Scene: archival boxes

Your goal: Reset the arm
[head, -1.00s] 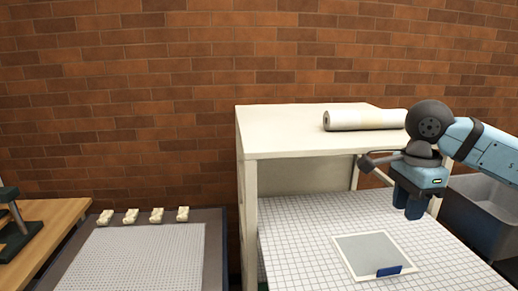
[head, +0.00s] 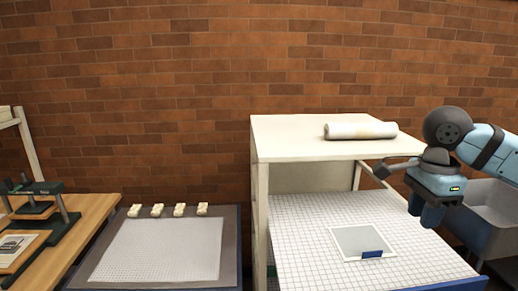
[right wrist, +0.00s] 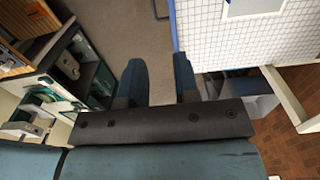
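My right gripper (head: 427,213) hangs at the right in the head view, fingers pointing down, above the right side of the white gridded surface and apart from it. In the right wrist view its two dark blue fingers (right wrist: 158,82) stand apart with bare floor between them, so it is open and empty. My left gripper is in neither current view.
A white shelf unit (head: 320,140) carries a pale roll (head: 361,130) on top. A grey panel with a blue tab (head: 362,243) lies on its gridded surface (head: 310,240). A grey bin (head: 490,215) stands right. A grey mat (head: 160,250), several cream blocks (head: 180,209) and a wooden bench (head: 85,222) are left.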

